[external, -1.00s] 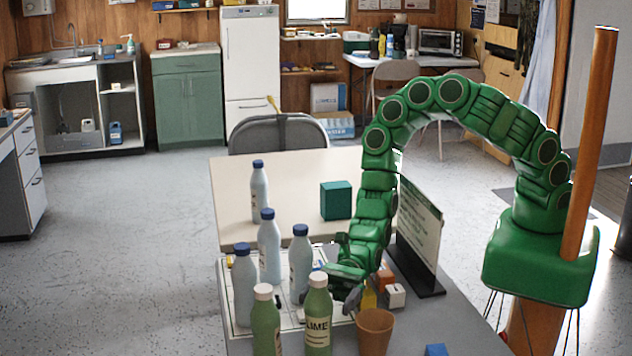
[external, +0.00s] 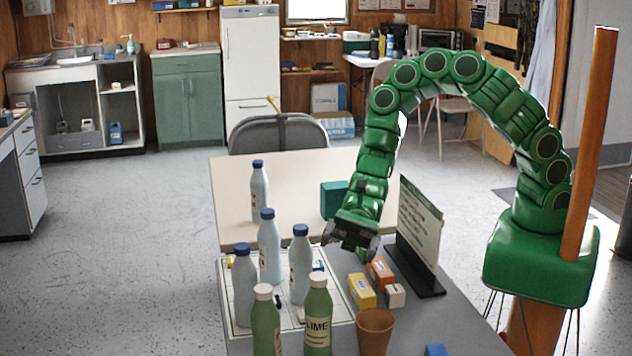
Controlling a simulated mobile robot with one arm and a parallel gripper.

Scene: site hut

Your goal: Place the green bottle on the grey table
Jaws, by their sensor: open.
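Two green bottles with cream caps stand upright at the front, one on the left (external: 265,325) and one marked LIME on the right (external: 318,322). The picture's lower edge hides their bases, so I cannot tell exactly what they stand on. The grey table (external: 460,325) is in the foreground, its bare top showing at the right. My gripper (external: 348,248) is open and empty. It hangs above the grey table, behind the LIME bottle and apart from it.
Several white bottles with blue caps (external: 245,287) stand at the left, some on a white gridded board (external: 338,305). A yellow box (external: 361,291), an orange box (external: 380,272), a white block (external: 395,296), a brown cup (external: 375,330) and a sign (external: 419,227) stand nearby. A cream table (external: 300,167) adjoins behind, bearing a teal box (external: 333,199).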

